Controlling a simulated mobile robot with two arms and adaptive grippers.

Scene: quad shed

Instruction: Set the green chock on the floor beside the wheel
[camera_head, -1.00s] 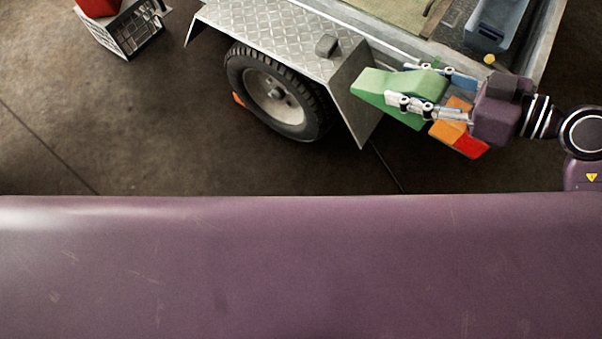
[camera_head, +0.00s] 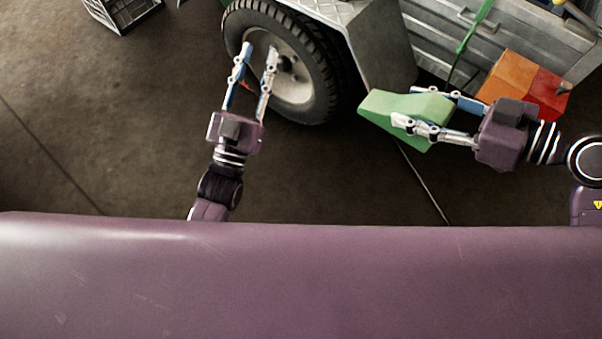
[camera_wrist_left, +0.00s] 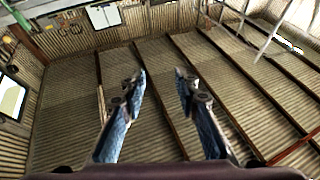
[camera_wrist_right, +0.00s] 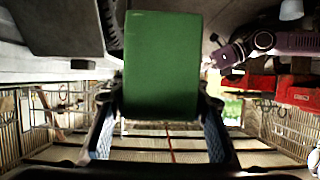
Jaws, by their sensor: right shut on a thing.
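The green chock (camera_head: 400,108) is a wedge held in my right gripper (camera_head: 430,112), to the right of the wheel and above the floor. The right wrist view shows the chock (camera_wrist_right: 162,65) between the two fingers. The trailer wheel (camera_head: 292,70) has a black tyre and a pale rim. My left gripper (camera_head: 256,66) is open and empty, in front of the wheel's left part in the head view. In the left wrist view its fingers (camera_wrist_left: 160,95) stand apart with nothing between them. A small orange piece (camera_head: 246,84) shows behind the left gripper, mostly hidden.
An orange and red block (camera_head: 525,82) is beyond my right gripper, near the trailer's side (camera_head: 480,40). A metal mudguard (camera_head: 383,45) covers the wheel's right side. A dark crate (camera_head: 122,12) stands at the top left. The floor (camera_head: 110,110) on the left is clear.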

